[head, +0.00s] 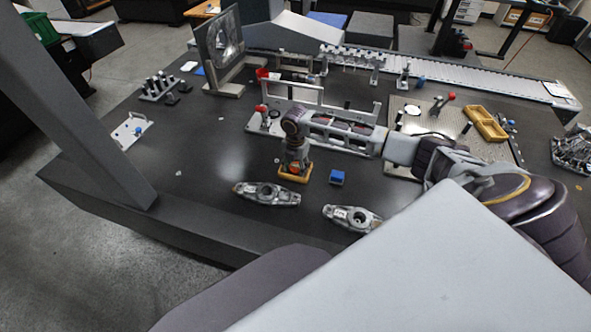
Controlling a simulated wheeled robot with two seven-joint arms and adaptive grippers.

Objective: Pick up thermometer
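My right arm reaches in from the right, and its gripper (295,163) points down over a small yellow tray (302,179) on the dark table. The fingers are small and dark here, and I cannot tell whether they are open or shut. A small orange patch shows at the fingertips, too small to identify. I cannot make out a thermometer for certain; it may be hidden by the gripper. My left gripper is not in view.
Two metal castings (266,194) (352,217) lie near the table's front edge, with a blue block (337,178) behind them. A framed fixture (318,95) stands behind my arm. A yellow divided tray (486,123) sits at the right. The table's left middle (200,150) is mostly clear.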

